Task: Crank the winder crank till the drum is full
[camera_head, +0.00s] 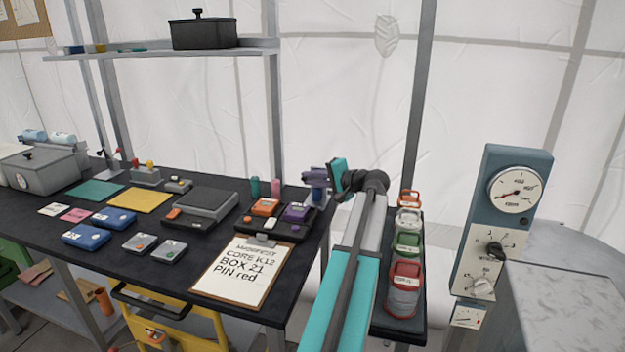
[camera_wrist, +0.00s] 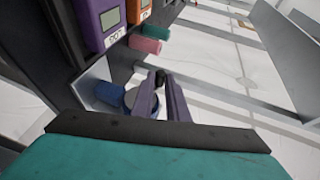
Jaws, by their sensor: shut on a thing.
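The winder stands at the right end of the dark bench, and its blue drum (camera_head: 319,196) shows only in part behind my gripper. In the wrist view the blue drum (camera_wrist: 108,94) sits beside a pale metal plate. My gripper (camera_head: 318,178) reaches it from the right. In the wrist view the purple-grey fingers (camera_wrist: 163,88) are closed around a small black knob (camera_wrist: 160,77), which looks like the crank's handle. The crank arm is mostly hidden behind the fingers. I cannot tell how full the drum is.
A dark tray (camera_head: 272,227) with orange and purple devices lies just left of the winder. A clipboard (camera_head: 241,272) lies at the bench front. A rack of coloured lanterns (camera_head: 406,245) stands right of my arm.

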